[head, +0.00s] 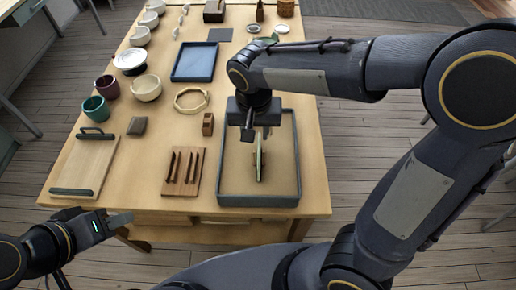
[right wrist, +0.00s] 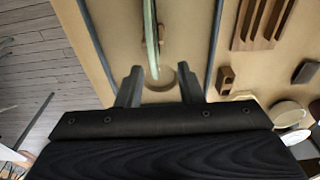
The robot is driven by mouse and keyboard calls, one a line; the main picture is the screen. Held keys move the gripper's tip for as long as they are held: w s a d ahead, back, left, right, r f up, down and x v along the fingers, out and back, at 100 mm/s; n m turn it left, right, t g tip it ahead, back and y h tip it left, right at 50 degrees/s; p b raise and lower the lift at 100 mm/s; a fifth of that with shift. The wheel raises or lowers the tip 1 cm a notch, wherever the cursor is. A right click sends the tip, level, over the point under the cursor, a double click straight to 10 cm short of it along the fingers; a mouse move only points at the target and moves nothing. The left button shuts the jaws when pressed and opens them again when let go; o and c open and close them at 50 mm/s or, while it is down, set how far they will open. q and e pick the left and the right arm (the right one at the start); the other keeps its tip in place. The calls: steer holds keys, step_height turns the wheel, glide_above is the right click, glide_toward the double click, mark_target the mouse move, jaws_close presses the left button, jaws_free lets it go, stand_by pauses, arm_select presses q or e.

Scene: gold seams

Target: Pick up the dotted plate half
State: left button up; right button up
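A thin, pale green plate half (head: 259,160) stands on edge in the dark-rimmed tray (head: 222,180) at the front right of the table. I see it nearly edge-on, so no dots show. In the right wrist view the plate half (right wrist: 151,35) reaches down between the fingers of my right gripper (right wrist: 160,88). Those fingers are apart, with gaps on both sides of the plate half. In the head view my right gripper (head: 258,130) is over the tray, at the plate's far end. My left gripper (head: 118,219) is off the table's front left, away from the plate; its finger gap is unclear.
On the table (head: 140,185), a slotted wooden rack (head: 184,172) and a small wooden block (head: 208,124) stand left of the tray. A board with dark handles (head: 84,165), cups, bowls and a blue tray (head: 195,62) lie further left and back. Bare tabletop separates them.

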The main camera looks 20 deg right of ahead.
mark_target(259, 143)
steer(key=f, duration=0.3)
steer(key=d+f, duration=0.1)
steer(key=shift+s+f, duration=0.2)
steer(key=shift+f, duration=0.55)
steer(key=shift+c, duration=0.2)
jaws_close()
